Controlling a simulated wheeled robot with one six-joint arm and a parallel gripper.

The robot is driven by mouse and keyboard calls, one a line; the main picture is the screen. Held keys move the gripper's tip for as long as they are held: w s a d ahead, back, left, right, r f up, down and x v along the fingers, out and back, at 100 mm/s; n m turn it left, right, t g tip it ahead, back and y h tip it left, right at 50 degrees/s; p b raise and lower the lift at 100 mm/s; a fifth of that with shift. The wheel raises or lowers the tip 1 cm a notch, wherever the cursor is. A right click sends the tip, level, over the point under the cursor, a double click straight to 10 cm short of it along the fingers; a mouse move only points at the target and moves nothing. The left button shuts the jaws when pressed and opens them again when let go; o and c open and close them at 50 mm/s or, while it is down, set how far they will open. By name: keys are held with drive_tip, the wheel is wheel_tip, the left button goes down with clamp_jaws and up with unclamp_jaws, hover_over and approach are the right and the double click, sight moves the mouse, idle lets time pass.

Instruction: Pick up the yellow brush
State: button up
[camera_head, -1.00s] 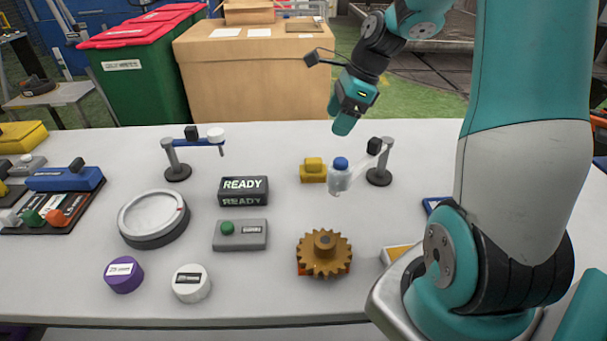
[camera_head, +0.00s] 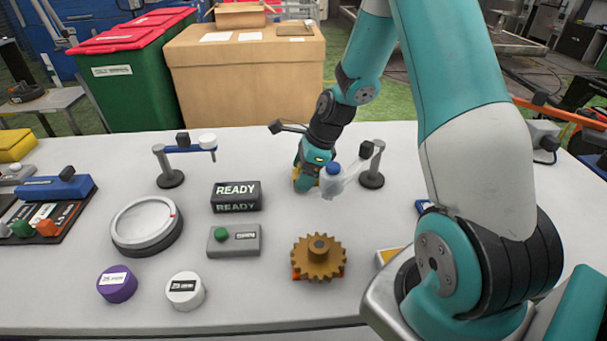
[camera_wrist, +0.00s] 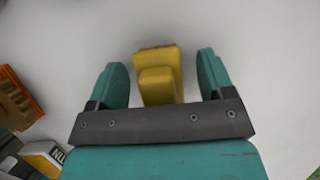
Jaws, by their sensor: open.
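The yellow brush (camera_wrist: 158,58) is a yellow block with a smaller raised block on it, lying on the white table. In the wrist view it sits between the two teal fingers of my gripper (camera_wrist: 162,80), with a gap on each side. My gripper is open. In the head view my gripper (camera_head: 307,182) is low over the table at the brush and hides most of it; only a bit of yellow brush (camera_head: 297,173) shows beside the fingers.
A clear bottle with a blue cap (camera_head: 331,182) stands close to the right of my gripper, by a dark post stand (camera_head: 372,178). A brown gear (camera_head: 319,257) lies nearer the front. A READY sign (camera_head: 236,196) stands to the left.

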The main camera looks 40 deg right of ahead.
drive_tip(key=c, duration=1.1)
wheel_tip(320, 180, up, 20)
drive_tip(key=shift+p, duration=0.45)
drive_tip(key=shift+o, duration=1.3)
drive_tip(key=shift+c, duration=0.4)
